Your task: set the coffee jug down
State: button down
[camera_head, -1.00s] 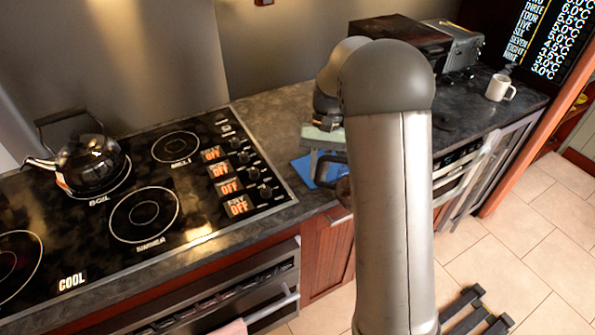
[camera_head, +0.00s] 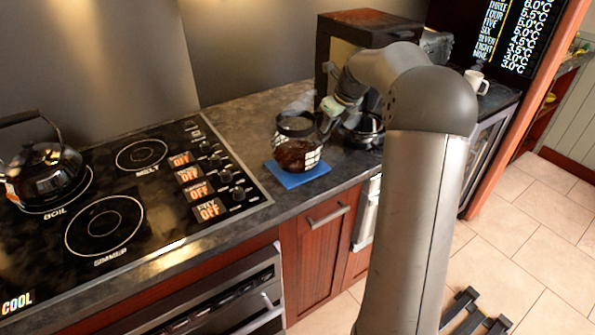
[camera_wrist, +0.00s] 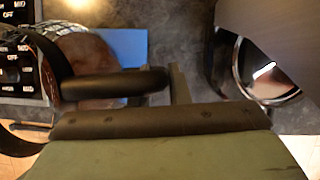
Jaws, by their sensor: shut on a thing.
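The coffee jug (camera_head: 297,152) is clear glass with dark coffee inside and a black handle. It is upright over the blue mat (camera_head: 318,172) on the counter, right of the hob. I cannot tell whether its base touches the mat. My gripper (camera_head: 329,115) is at the jug's right side, shut on the handle. In the wrist view the jug (camera_wrist: 92,68) is at the left, with its black handle (camera_wrist: 112,85) reaching to my gripper (camera_wrist: 165,88). The blue mat (camera_wrist: 122,42) shows beyond it. My arm hides part of the counter.
A black kettle (camera_head: 42,172) stands on the hob (camera_head: 150,160) at the left. A dark box-shaped appliance (camera_head: 345,40) is behind my gripper, with a shiny black round thing (camera_head: 362,130) in front. A white mug (camera_head: 476,82) stands at the right. Counter behind the jug is clear.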

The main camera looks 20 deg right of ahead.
jog(key=shift+w+d+f+m+h, duration=0.15)
jog(key=shift+d+f+m, duration=0.2)
jog(key=shift+f, duration=0.3)
jog(key=shift+w+d+f+m+h, duration=0.15)
jog(key=shift+d+f+m, duration=0.1)
jog(key=shift+f+m, duration=0.3)
jog(key=c, duration=1.4)
grip_release()
jog(key=shift+s+f, duration=0.1)
jog(key=shift+f, duration=0.1)
jog(key=shift+o, duration=0.2)
